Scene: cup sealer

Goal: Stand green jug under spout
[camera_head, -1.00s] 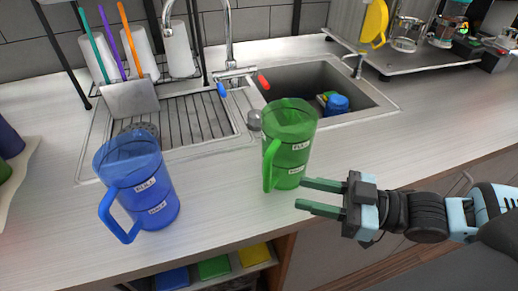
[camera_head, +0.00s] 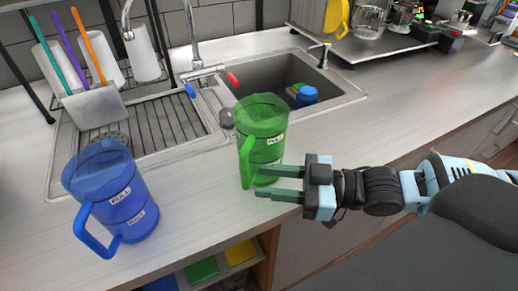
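The green jug (camera_head: 266,135) stands upright on the counter in front of the sink, its handle (camera_head: 246,163) turned to the left and toward me. My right gripper (camera_head: 262,183) is open beside the jug's lower right side, its two fingers pointing left. The upper finger overlaps the jug's base in the picture; I cannot tell if it touches. The tap's spout (camera_head: 128,30) hangs over the drying-rack side of the sink unit, behind and left of the jug. My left gripper is not in view.
A blue jug (camera_head: 122,200) stands on the counter to the left. The sink basin (camera_head: 270,80) behind holds small blue and green items. A ribbed drainer (camera_head: 150,125) lies left of it. Right of the sink is a raised shelf (camera_head: 375,45) with jars. The counter to the right is clear.

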